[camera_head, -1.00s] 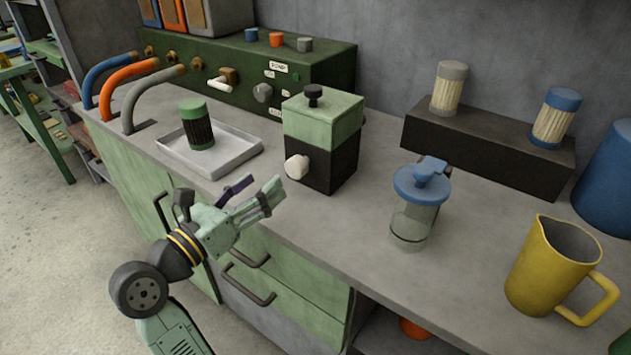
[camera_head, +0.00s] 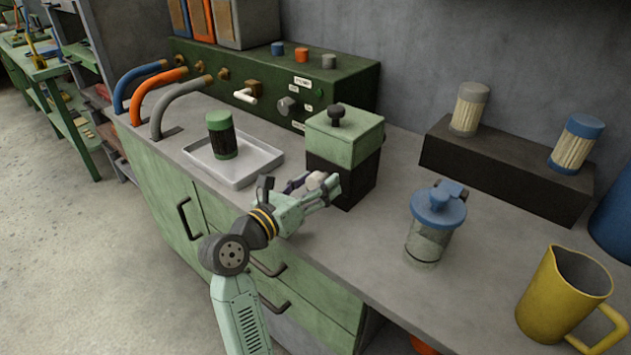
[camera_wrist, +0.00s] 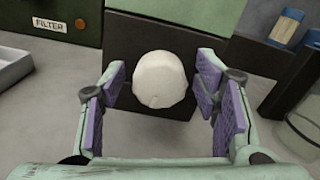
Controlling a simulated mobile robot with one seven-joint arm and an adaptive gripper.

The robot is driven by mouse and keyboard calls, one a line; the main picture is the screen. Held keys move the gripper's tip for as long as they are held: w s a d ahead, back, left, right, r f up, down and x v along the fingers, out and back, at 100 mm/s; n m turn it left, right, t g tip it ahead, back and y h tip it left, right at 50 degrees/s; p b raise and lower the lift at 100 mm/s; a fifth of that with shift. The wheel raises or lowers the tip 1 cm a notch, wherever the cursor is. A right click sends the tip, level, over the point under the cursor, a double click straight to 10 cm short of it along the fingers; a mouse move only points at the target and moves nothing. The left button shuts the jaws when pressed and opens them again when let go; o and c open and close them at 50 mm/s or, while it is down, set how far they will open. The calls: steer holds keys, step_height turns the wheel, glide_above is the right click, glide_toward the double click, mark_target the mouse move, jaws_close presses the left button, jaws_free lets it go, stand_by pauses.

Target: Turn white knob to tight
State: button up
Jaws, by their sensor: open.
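The white knob (camera_wrist: 159,79) sits on the front of a black and green box (camera_head: 342,182). In the wrist view it lies between my two open finger pads, with a gap on each side. My gripper (camera_head: 322,187) is open in front of the box in the head view, where its fingers partly hide the knob (camera_head: 316,180). My gripper also shows in the wrist view (camera_wrist: 160,95), with a purple pad on each finger. I cannot tell how tight the knob is.
A white tray (camera_head: 262,160) with a green-capped filter (camera_head: 221,135) stands left of the box. A blue-lidded jar (camera_head: 428,225) and a yellow jug (camera_head: 560,295) stand to the right. A green panel (camera_head: 215,75) with knobs is behind.

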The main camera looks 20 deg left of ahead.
steer(key=shift+c, duration=0.5)
steer(key=c, duration=1)
